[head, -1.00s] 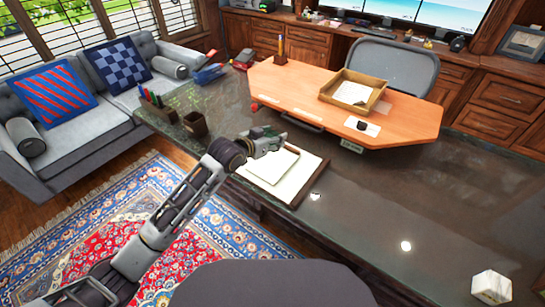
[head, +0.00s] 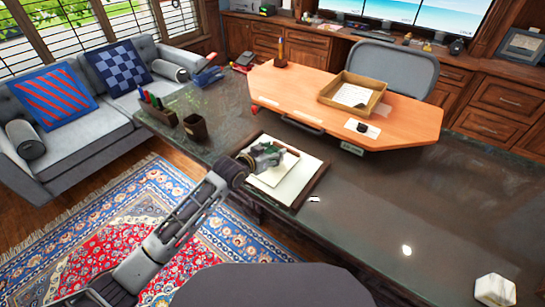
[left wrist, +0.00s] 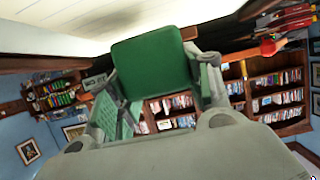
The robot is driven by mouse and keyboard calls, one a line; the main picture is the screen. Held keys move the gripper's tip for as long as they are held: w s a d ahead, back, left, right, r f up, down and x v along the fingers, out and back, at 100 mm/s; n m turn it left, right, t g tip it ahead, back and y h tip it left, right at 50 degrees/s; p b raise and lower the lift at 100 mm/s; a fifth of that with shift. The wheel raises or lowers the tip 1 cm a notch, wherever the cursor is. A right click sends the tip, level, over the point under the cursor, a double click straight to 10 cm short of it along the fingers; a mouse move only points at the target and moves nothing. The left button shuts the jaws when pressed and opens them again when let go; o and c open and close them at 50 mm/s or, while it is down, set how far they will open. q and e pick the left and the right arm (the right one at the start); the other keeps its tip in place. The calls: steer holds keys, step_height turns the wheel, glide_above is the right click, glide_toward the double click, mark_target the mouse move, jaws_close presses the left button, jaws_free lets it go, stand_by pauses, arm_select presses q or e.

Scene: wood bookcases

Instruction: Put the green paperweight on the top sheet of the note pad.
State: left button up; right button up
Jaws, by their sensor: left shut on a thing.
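The green paperweight (left wrist: 150,60) is a green block held between the fingers of my left gripper (left wrist: 158,85) in the left wrist view. In the head view my left gripper (head: 268,155) is over the far part of the white note pad (head: 272,178), with a little green showing at its fingers. The gripper hides part of the pad. I cannot tell whether the paperweight touches the pad. The pad lies on a larger pale sheet with a brown edge (head: 312,185) on the dark desk. My right gripper is out of view.
A dark pen cup (head: 195,127) and a holder with pens (head: 160,112) stand left of the pad. An orange wooden desk part (head: 300,97) with a wooden tray (head: 379,104) lies beyond it. A white block (head: 494,290) sits at the lower right. The desk between is mostly clear.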

arm_select(q)
steer(key=shift+f, duration=0.9)
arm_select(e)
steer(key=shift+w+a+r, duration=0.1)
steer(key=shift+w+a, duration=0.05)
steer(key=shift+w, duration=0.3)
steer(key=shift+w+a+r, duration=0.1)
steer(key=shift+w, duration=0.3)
arm_select(q)
steer(key=shift+f, duration=0.15)
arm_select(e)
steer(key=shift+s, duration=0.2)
arm_select(q)
steer(key=o, duration=1.4)
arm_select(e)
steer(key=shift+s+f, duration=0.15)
arm_select(q)
steer(key=shift+s, duration=0.1)
